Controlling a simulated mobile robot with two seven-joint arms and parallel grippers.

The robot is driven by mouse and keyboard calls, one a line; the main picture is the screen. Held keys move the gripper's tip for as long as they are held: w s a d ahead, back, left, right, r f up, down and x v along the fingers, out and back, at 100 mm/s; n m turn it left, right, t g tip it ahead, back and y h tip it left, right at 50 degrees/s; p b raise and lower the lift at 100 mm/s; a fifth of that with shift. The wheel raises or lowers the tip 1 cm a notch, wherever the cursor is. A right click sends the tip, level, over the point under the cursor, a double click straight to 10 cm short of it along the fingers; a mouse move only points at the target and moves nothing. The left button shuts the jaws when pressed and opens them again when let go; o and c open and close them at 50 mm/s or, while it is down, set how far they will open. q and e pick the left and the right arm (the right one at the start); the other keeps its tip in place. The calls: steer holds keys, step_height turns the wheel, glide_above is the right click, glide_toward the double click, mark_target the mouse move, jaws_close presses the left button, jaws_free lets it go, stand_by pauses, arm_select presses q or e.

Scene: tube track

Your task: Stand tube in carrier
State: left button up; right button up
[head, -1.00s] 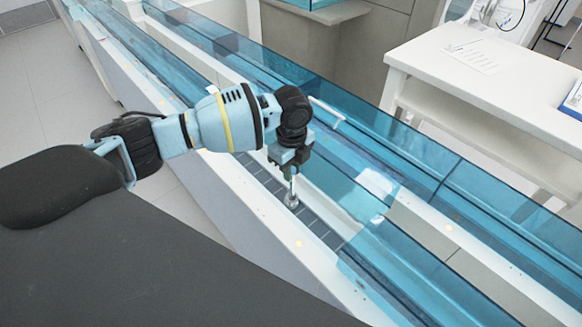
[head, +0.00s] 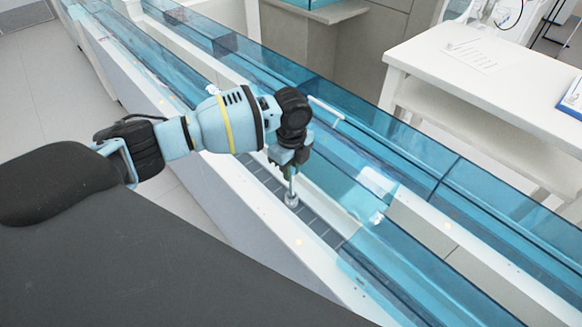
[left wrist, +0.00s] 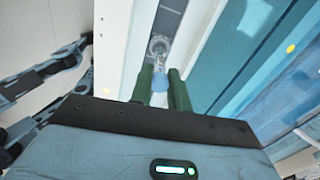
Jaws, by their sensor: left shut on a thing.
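My left gripper (head: 287,172) is shut on a slim tube (head: 292,186) and points down over the track. The tube looks upright. Its lower end meets a small grey round carrier (head: 291,200) on the dark track floor. In the left wrist view the green fingers (left wrist: 163,90) close on the tube, with the carrier (left wrist: 159,46) just beyond them. Whether the tube is fully seated in the carrier cannot be told. My right gripper is not in view.
The dark segmented track (head: 318,226) runs diagonally between white rails. Blue clear covers (head: 420,262) stand along both sides of the gap where the gripper works. A white table (head: 480,75) stands at the right.

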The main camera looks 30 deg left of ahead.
arm_select(q)
steer(key=shift+f, duration=1.15)
stand_by(0.7)
steer(key=o, duration=0.9)
steer(key=shift+r, duration=3.9)
